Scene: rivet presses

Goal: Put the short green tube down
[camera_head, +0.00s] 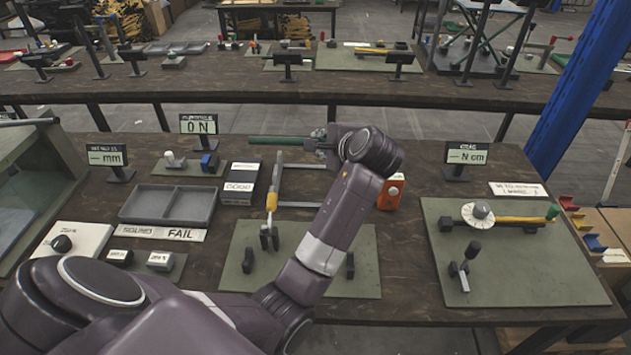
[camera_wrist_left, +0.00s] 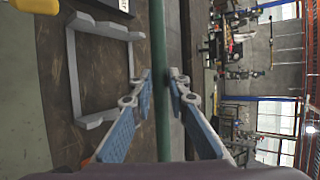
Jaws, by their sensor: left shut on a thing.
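The short green tube (camera_head: 276,140) is a thin dark green rod, held roughly level above the far part of the workbench in the head view. My left gripper (camera_head: 318,144) is shut on it near its right end. In the left wrist view the tube (camera_wrist_left: 160,40) runs upright in the picture between the two blue-padded fingers of the left gripper (camera_wrist_left: 161,75). The tube's end past the fingers is hidden in the head view. My right gripper is in neither view.
A grey bracket (camera_wrist_left: 75,75) lies on the bench beside the tube. A green mat (camera_head: 235,265) with a yellow-handled tool (camera_head: 271,200), an empty grey tray (camera_head: 148,205) and an orange device (camera_head: 391,192) are nearby. A display (camera_head: 198,124) reads ON.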

